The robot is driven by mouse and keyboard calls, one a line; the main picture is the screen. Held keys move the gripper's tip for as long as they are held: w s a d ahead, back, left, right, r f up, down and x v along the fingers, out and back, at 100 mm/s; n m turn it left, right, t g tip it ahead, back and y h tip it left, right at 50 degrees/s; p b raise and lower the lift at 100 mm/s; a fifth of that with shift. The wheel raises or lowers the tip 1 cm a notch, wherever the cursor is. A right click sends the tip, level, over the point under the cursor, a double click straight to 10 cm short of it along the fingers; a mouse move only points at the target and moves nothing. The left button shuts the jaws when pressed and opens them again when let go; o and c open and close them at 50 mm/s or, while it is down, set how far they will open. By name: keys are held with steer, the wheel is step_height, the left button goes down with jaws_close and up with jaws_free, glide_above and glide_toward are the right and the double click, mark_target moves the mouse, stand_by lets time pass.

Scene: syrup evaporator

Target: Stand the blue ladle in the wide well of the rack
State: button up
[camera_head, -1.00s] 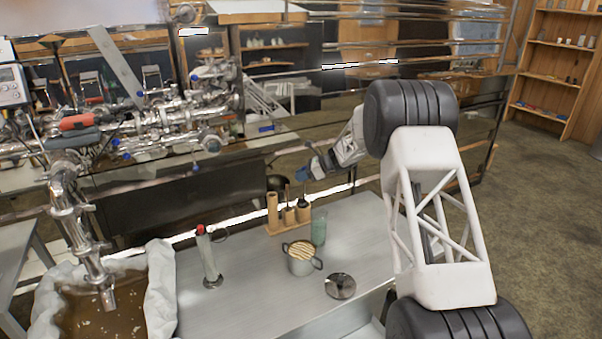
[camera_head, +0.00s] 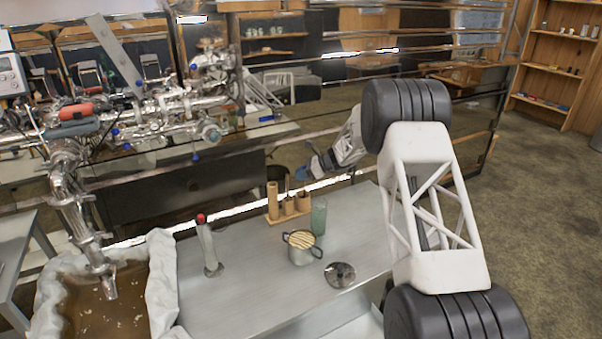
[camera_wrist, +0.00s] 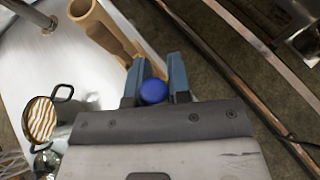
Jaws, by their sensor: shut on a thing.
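My gripper (camera_head: 306,173) is above and behind the wooden rack (camera_head: 291,213) in the head view. In the wrist view, its blue fingers (camera_wrist: 156,72) are closed around a round blue end (camera_wrist: 153,92), which looks like part of the blue ladle. The rest of the ladle is hidden or too small to make out. The rack stands on the metal table with wooden tubes of differing height, the tallest at left. In the wrist view the rack (camera_wrist: 105,30) lies just up and left of the fingers. I cannot tell whether the ladle touches it.
A green glass (camera_head: 319,217) stands just right of the rack. A two-handled pot (camera_head: 302,254) with a striped top and a shiny round object (camera_head: 340,274) are in front. A red-topped cylinder (camera_head: 209,250) stands left. The table (camera_head: 250,290) is clear at front.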

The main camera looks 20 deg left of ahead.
stand_by(0.3)
steer(key=o, duration=0.8)
steer(key=shift+o, duration=0.5)
steer(key=o, duration=0.9)
steer(key=v, duration=0.7)
steer(key=shift+d+r, duration=0.1)
steer(key=shift+d, duration=0.1)
stand_by(0.4)
steer(key=shift+r, duration=0.1)
